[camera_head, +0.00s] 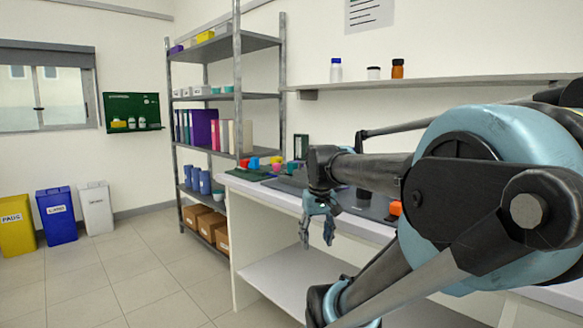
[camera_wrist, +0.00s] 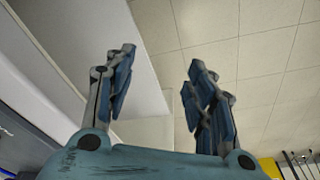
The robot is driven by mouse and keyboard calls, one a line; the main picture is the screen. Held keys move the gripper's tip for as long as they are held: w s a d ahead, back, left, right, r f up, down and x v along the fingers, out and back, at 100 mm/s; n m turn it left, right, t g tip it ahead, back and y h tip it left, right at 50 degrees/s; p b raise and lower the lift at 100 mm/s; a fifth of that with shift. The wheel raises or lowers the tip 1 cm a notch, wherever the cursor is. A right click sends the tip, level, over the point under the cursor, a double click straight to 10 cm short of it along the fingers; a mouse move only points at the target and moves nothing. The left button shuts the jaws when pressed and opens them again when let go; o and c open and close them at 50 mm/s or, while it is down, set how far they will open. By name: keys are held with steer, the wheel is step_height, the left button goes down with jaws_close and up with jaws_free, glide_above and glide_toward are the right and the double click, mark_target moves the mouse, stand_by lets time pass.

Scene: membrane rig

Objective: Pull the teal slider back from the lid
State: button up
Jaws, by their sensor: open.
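My gripper (camera_head: 318,230) is open and empty, hanging fingers down in front of the bench's front edge in the head view. I cannot make out the teal slider or the lid in either view. My arm covers much of the bench top in the head view.
The white bench (camera_head: 245,192) carries a dark mat and several small coloured items, including a red one (camera_head: 253,163) and an orange one (camera_head: 395,208). A metal shelf rack (camera_head: 239,80) stands behind its left end.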

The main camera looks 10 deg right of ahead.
steer(key=w+r+n, duration=0.2)
steer(key=w+r, duration=1.1)
steer(key=r, duration=0.1)
step_height(320, 180, up, 15)
steer(key=n+g, duration=0.2)
steer(key=n, duration=0.2)
glide_above(292, 163)
steer(key=w, duration=0.1)
steer(key=f, duration=1.7)
steer(key=shift+w+d, duration=0.15)
steer(key=shift+d, duration=0.05)
steer(key=shift+c, duration=0.2)
